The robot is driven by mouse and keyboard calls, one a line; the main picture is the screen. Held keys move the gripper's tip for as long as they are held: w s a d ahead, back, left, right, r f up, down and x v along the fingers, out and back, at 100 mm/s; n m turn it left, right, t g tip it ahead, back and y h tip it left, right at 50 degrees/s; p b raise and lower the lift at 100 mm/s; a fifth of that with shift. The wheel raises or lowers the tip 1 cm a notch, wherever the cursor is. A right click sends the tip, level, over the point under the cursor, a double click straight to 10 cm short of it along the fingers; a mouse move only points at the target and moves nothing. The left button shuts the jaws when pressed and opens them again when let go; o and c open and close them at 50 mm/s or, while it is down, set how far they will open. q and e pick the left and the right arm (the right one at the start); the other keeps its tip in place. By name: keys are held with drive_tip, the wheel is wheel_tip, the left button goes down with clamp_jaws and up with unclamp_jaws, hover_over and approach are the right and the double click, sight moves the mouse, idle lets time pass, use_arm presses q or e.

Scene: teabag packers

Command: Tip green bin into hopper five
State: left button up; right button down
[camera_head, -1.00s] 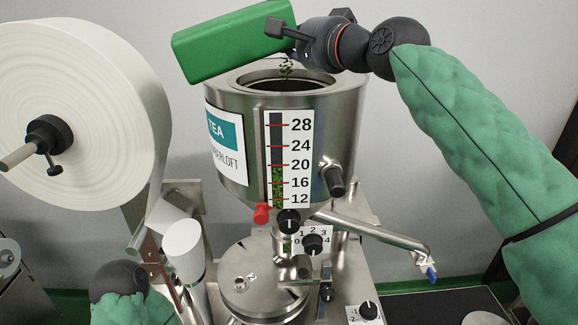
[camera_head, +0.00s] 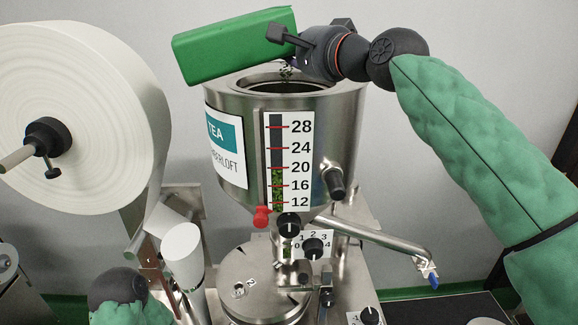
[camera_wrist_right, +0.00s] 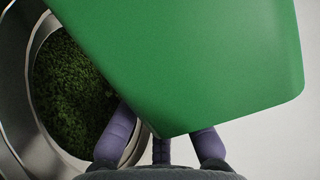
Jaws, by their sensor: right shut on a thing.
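The green bin (camera_head: 232,47) is held tilted above the open steel hopper (camera_head: 345,125), and dark green leaf falls from it past the hopper's rim. My right gripper (camera_head: 292,40) is shut on the bin. The bin also fills much of the right wrist view (camera_wrist_right: 190,60), with green leaf (camera_wrist_right: 75,95) in the hopper beside it. The hopper's level window (camera_head: 277,165) shows green up to about the 20 mark on its scale (camera_head: 300,160).
A large white paper roll (camera_head: 85,110) stands at left, with a smaller white roll (camera_head: 182,245) near it. Below the hopper are a red knob (camera_head: 261,217), black dials (camera_head: 313,246) and a round steel plate (camera_head: 262,290). A steel pipe (camera_head: 375,240) reaches right.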

idle(0.6)
drive_tip(key=shift+f+m+b, duration=0.5)
drive_tip(key=shift+f+b, duration=0.2)
drive_tip(key=shift+b, duration=0.25)
drive_tip(key=shift+f, duration=0.2)
idle(0.6)
